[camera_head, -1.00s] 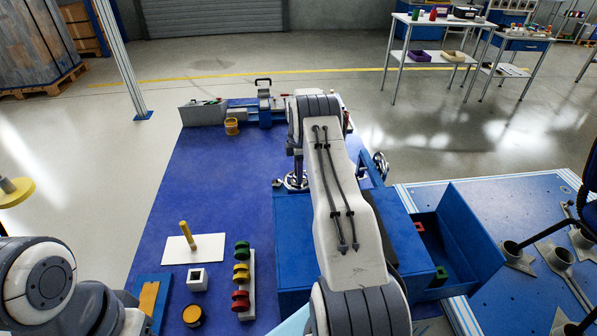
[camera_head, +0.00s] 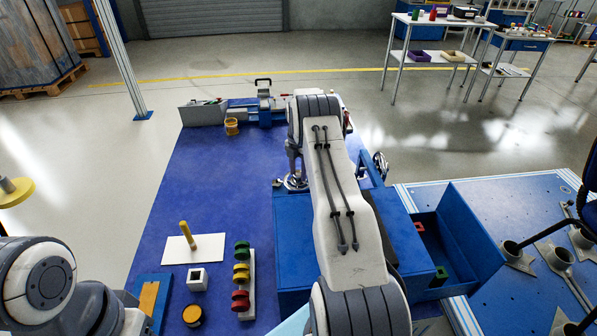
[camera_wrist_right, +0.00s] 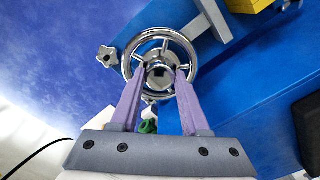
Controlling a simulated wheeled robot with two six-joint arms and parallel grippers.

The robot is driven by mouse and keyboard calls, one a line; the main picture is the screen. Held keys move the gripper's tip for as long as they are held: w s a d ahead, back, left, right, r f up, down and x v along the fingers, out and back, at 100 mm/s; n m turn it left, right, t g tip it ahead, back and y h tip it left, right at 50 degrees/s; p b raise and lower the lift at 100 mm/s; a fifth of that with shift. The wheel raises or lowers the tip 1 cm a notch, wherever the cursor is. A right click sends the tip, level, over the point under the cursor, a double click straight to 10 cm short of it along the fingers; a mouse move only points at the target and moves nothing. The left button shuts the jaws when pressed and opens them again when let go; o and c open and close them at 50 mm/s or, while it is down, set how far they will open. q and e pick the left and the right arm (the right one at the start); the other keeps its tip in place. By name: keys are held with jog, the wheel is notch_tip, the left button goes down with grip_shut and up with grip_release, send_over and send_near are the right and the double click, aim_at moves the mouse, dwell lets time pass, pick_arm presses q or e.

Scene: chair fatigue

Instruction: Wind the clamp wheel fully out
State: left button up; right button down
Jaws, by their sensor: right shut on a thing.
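The clamp wheel is a chrome handwheel with spokes and a central hub. In the right wrist view its hub (camera_wrist_right: 160,75) lies between my right gripper's two fingers (camera_wrist_right: 158,80), which are closed on the wheel at the hub. In the head view the wheel (camera_head: 295,182) shows only in part beside the blue box (camera_head: 293,240). My right arm covers the rest, and the right gripper is mostly hidden there. My left arm shows at the lower left, but its gripper is out of view.
A small star knob (camera_wrist_right: 107,57) sits beside the wheel. An open blue drawer (camera_head: 465,240) is at the right.

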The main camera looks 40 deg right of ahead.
aim_at(299, 174)
jog(key=shift+s+d, duration=0.1)
jog(key=shift+s, duration=0.1)
dwell(0.3)
jog(key=shift+c, duration=1.9)
grip_release()
jog(key=shift+w, duration=0.1)
jog(key=shift+w+r, duration=0.1)
jog(key=shift+r, duration=0.25)
notch_tip(299, 174, up, 10)
jog(key=shift+f, duration=0.15)
